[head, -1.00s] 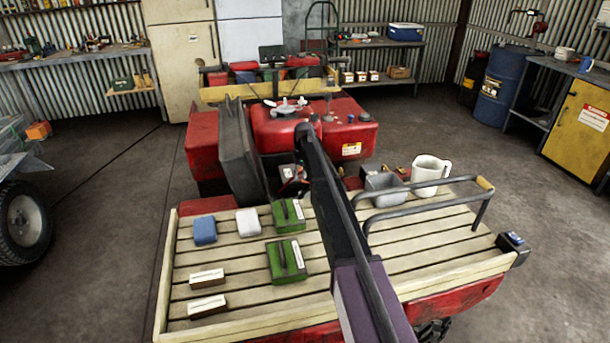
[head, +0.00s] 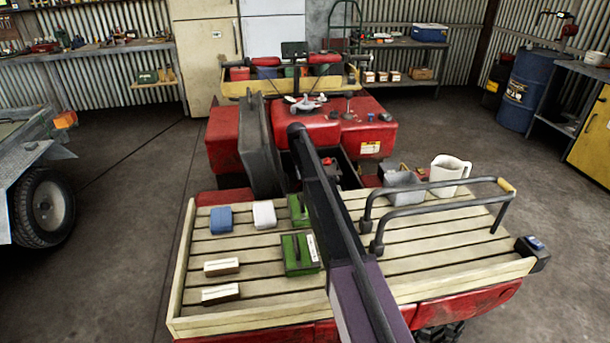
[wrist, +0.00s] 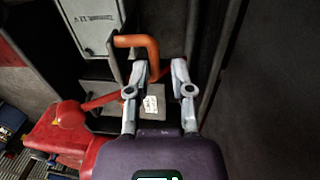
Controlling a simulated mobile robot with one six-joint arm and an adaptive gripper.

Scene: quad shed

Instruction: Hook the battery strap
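The wrist view shows an orange bent bar (wrist: 147,43), which looks like the strap's hook or handle. My gripper (wrist: 160,68) has its two grey fingers apart. The bar's lower end comes down just beside the left finger; I cannot tell if they touch. A thinner orange-red strip (wrist: 97,103) runs left from behind the fingers. In the head view my arm hides the gripper and most of the dark bay (head: 346,163) in the red quad (head: 228,140).
A grey box (wrist: 88,22) and a dark wall (wrist: 275,90) flank the gripper, with a red part (wrist: 62,135) at lower left. A black upright panel (head: 258,150) stands left of the bay.

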